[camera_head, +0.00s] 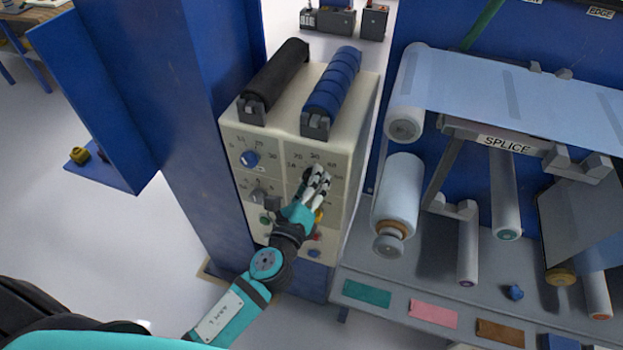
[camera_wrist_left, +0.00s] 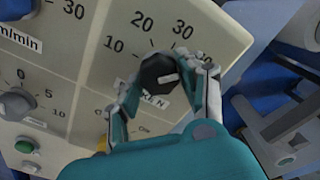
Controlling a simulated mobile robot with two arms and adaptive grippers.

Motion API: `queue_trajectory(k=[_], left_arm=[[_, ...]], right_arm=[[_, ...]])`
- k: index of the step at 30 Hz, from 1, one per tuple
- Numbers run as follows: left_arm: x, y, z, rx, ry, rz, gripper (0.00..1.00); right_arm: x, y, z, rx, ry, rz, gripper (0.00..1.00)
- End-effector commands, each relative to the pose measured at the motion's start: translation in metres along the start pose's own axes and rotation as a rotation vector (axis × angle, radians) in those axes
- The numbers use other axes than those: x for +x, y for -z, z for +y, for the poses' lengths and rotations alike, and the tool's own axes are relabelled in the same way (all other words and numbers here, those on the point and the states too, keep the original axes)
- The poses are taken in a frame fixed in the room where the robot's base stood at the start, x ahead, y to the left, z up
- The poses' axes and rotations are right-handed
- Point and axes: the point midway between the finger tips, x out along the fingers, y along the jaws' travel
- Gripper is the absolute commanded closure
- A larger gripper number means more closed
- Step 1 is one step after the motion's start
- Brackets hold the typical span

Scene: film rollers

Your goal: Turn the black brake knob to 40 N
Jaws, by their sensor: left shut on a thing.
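The black brake knob (camera_wrist_left: 158,72) sits on the cream control panel (camera_wrist_left: 95,72) in the left wrist view, inside a dial marked 10, 20 and 30. Its white mark points right and slightly up, past the 30, toward my right-hand finger. A white label below the knob is partly covered. My left gripper (camera_wrist_left: 164,88) is shut on the knob, one finger on each side. My right gripper is not in view.
A blue knob (camera_head: 249,159), a grey knob (camera_head: 258,196) and a green button (camera_head: 265,219) are on the panel's left half. A black roller (camera_head: 278,75) and a blue roller (camera_head: 333,85) lie on top. Film rollers (camera_head: 398,195) stand to the right.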

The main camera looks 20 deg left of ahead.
Motion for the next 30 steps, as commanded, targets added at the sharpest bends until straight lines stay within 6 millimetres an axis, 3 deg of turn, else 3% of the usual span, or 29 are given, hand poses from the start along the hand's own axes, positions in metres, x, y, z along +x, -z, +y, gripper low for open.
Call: queue_trajectory(k=[18,19,24,30], left_arm=[[-0.0003,0.0013,0.0008,0.037,-0.001,0.002,0.93],[-0.0003,0.0013,0.0009,0.037,-0.001,0.002,0.57],[-0.0002,0.0009,0.0006,0.037,-0.001,0.001,0.38],[-0.0001,0.0005,0.0005,0.036,-0.001,0.001,0.38]], right_arm=[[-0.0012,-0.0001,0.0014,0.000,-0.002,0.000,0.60],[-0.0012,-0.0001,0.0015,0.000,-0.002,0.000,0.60],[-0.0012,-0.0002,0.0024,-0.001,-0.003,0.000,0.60],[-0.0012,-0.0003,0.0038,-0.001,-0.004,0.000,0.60]])
